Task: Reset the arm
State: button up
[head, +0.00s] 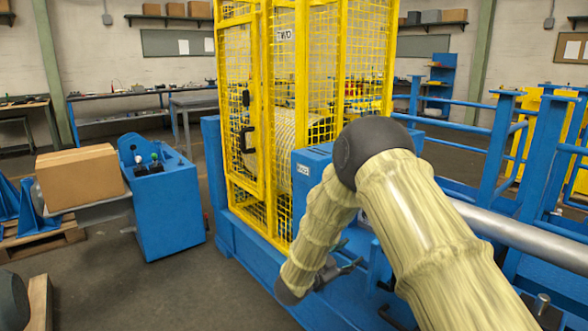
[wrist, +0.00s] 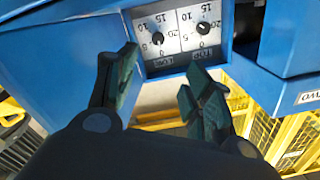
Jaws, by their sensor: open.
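My gripper (wrist: 160,92) is open and empty in the wrist view, its two dark green-padded fingers spread apart. It faces a blue box with a white panel of two dials (wrist: 183,35), marked with numbers and seen upside down. I cannot tell whether the fingers touch anything. In the head view my arm, in a pale yellow sleeve, reaches forward and bends down at a dark elbow. My gripper (head: 340,270) shows there low beside the blue machine (head: 315,165), partly hidden by the arm.
A yellow mesh cage (head: 300,80) labelled TWO stands on the blue machine base. A blue control stand (head: 165,205) with small levers and a cardboard box (head: 80,177) are at left. Blue railings (head: 500,140) and a silver pipe (head: 520,232) lie right. Grey floor is open between the stand and the machine.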

jog(key=s+d+f+n+y, duration=0.25)
jog(key=s+f+n, duration=0.2)
jog(key=f, duration=0.55)
jog(key=s+d+f+n+y, duration=0.2)
jog(key=s+f+n+y, duration=0.25)
jog(key=f, duration=0.55)
jog(key=s+d+f+n+g+y, duration=0.1)
jog(key=s+f+n+g+y, duration=0.15)
jog(key=s+f, duration=0.55)
jog(key=s+d+f+n+g+y, duration=0.1)
jog(key=s+f+g+y, duration=0.3)
jog(key=s, duration=0.8)
jog(key=s+f+n+g, duration=0.25)
jog(key=s+g, duration=0.25)
jog(key=s, duration=2.2)
notch_tip(320, 180, up, 15)
jog(key=p, duration=1.5)
jog(key=shift+w+n, duration=0.3)
jog(key=shift+w, duration=0.15)
jog(key=shift+f, duration=0.1)
jog(key=shift+c, duration=0.4)
